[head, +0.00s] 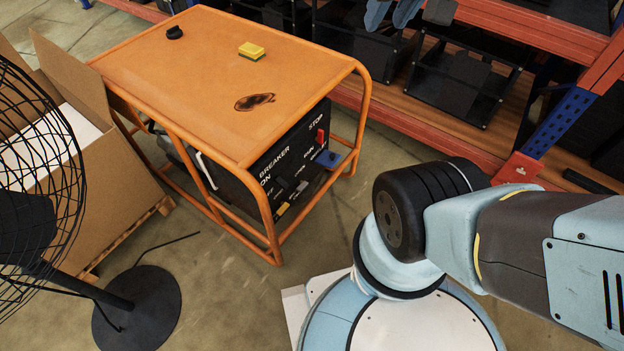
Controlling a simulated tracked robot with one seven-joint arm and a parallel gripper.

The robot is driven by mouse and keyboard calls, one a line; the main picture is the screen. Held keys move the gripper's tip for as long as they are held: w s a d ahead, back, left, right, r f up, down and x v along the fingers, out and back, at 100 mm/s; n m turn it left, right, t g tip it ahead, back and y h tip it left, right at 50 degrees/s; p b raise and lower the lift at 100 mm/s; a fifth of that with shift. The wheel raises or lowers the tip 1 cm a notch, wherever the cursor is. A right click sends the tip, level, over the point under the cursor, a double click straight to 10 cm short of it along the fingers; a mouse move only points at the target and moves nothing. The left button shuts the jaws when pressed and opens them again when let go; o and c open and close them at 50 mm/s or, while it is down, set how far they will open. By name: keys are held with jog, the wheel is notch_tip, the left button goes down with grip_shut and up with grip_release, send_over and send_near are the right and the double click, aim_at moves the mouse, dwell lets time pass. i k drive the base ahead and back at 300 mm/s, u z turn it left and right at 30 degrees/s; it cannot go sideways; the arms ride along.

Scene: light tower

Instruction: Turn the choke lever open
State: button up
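The orange-framed generator (215,60) stands left of centre. Its black control panel (275,160) faces front right and is seen at a steep slant. White labels on it include BREAKER, ON, STOP and RUN. A red control (320,138) sits near the panel's right end, and a blue part (327,158) is just below it. Small dark controls (300,187) and a yellow part (283,208) are lower down. I cannot tell which is the choke lever or how it is set. What looks like my gripper (393,14) is cut off at the top edge, apart from the panel; its opening is unclear.
A yellow sponge (251,50), a black cap (174,32) and a dark stain lie on the generator top. A black fan (137,305) and an open cardboard box (110,185) stand left. An orange shelf rack (490,160) runs behind.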

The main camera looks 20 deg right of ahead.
aim_at(303, 185)
jog(key=u, duration=0.1)
jog(key=k, duration=1)
jog(key=u, duration=0.55)
